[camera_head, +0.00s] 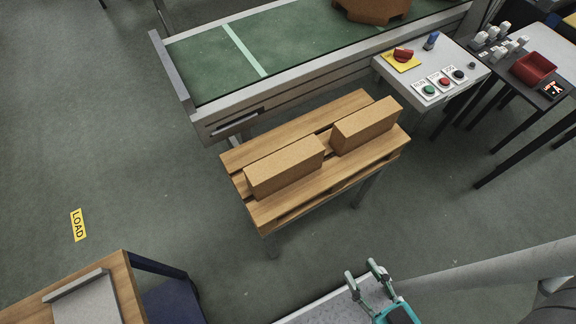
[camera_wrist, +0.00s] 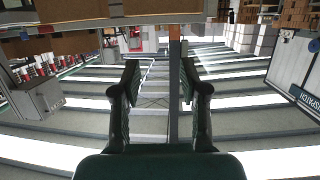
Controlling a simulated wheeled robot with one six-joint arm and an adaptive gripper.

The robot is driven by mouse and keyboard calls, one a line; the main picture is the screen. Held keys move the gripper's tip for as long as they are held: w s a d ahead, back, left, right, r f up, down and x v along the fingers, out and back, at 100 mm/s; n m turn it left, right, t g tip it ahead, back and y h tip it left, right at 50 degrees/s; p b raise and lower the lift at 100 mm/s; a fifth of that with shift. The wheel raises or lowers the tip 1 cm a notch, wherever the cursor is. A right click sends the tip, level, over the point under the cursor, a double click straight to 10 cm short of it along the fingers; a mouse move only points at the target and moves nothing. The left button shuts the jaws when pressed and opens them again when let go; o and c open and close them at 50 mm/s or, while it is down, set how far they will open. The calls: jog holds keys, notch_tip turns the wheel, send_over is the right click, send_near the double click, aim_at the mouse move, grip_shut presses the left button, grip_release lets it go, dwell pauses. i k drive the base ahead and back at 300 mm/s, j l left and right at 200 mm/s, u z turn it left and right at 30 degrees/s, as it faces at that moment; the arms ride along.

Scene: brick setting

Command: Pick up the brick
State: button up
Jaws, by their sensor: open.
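Two tan bricks lie on a slatted wooden pallet table (camera_head: 290,205). One brick (camera_head: 285,168) is on the left half of the pallet and the other brick (camera_head: 365,126) is on the right half, with a gap between them. My gripper (camera_head: 362,272) is at the lower right in the head view, apart from the pallet and in front of it. It also shows in the wrist view (camera_wrist: 160,80), with its two dark fingers spread and nothing between them. I cannot make out either brick for certain in the wrist view.
A green conveyor (camera_head: 210,70) runs behind the pallet, with a brown object (camera_head: 372,10) on it. A control panel (camera_head: 435,75) with buttons stands at the right. A wooden bench (camera_head: 120,275) is at the lower left.

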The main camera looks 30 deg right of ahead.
aim_at(265, 178)
jog(key=k+l, duration=0.15)
jog(key=l, duration=0.2)
jog(key=k+l+z, duration=0.1)
jog(key=l, duration=0.25)
jog(key=k+l, duration=0.25)
jog(key=k+l+z, duration=0.15)
jog(key=l, duration=0.35)
jog(key=k+l, duration=0.1)
jog(key=l, duration=0.25)
